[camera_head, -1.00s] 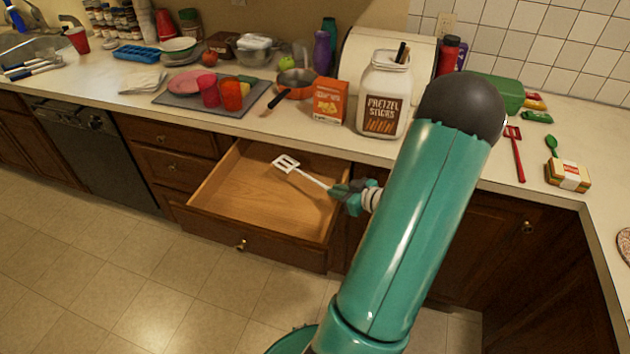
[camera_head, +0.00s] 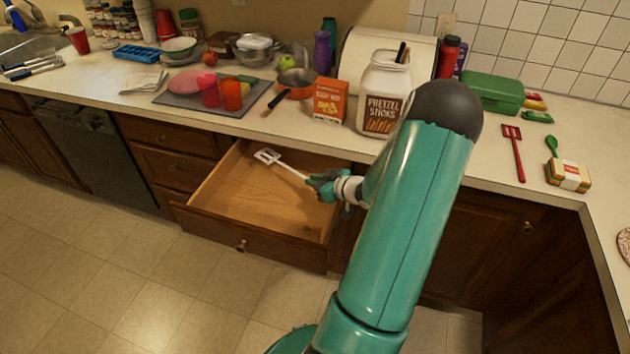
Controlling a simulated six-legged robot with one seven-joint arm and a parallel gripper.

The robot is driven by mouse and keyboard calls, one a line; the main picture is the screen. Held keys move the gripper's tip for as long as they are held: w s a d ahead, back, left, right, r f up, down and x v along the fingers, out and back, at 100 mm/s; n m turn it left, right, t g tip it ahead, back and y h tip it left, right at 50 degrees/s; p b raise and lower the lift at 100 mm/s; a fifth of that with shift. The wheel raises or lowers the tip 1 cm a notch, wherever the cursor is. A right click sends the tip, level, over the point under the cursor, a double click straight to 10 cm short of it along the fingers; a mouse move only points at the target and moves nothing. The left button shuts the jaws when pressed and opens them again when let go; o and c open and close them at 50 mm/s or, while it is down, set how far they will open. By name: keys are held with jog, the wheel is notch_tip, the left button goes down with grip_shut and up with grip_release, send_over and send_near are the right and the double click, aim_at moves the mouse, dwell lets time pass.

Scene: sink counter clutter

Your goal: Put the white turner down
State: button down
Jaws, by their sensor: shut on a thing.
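The white turner (camera_head: 268,156) has a slotted head and a thin handle. It shows over the back part of the open wooden drawer (camera_head: 250,205), head toward the upper left. My gripper (camera_head: 318,184) is shut on the handle's end at the drawer's right side. I cannot tell whether the turner touches the drawer floor. The drawer looks otherwise empty. My arm hides part of the cabinet front to the right.
The counter above holds an orange cracker box (camera_head: 330,101), a pretzel jar (camera_head: 383,92), an orange pan (camera_head: 294,84) and a grey mat (camera_head: 180,98) with dishes. A red turner (camera_head: 514,150) and a sponge stack (camera_head: 568,174) lie at the right.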

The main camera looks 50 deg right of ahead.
jog(key=shift+f, duration=0.15)
jog(key=shift+f, duration=0.4)
jog(key=c, duration=1.4)
grip_release()
jog(key=shift+c, duration=0.2)
jog(key=shift+r, duration=0.25)
jog(key=v, duration=1.2)
jog(key=shift+r, duration=0.3)
